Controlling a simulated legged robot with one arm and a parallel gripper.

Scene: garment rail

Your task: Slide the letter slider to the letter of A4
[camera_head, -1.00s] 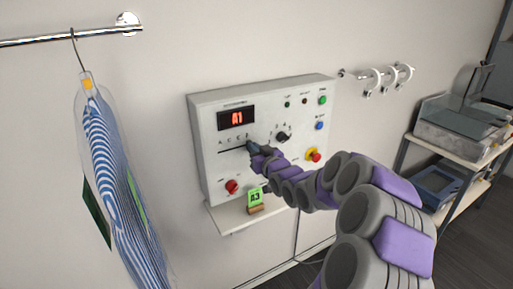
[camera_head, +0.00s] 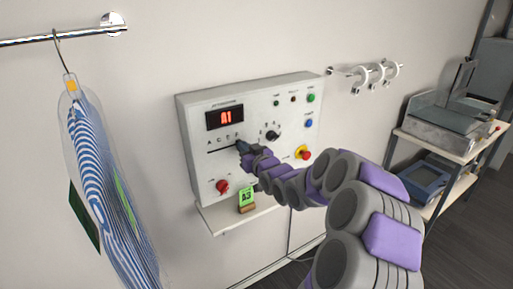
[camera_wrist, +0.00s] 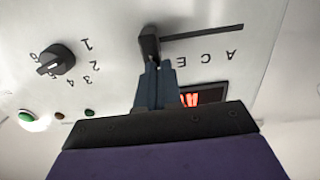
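A control panel (camera_head: 270,165) on the wall has a letter slider: a dark knob (camera_wrist: 149,45) on a thin straight slot (camera_wrist: 205,32). The letters A, C and E show beside the slot. The knob is at the end of the slot away from A. My gripper (camera_head: 241,147) is at that end; in the wrist view, its narrow fingers (camera_wrist: 157,68) are close together around the knob's near end. The exact contact is hard to see. The red display (camera_head: 225,117) reads A1. A green card (camera_head: 246,196) reading A3 stands on the shelf below.
A numbered dial (camera_head: 272,135) sits right of the slider. A red knob (camera_head: 222,187), a red-and-yellow button (camera_head: 304,153) and small coloured buttons are nearby.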

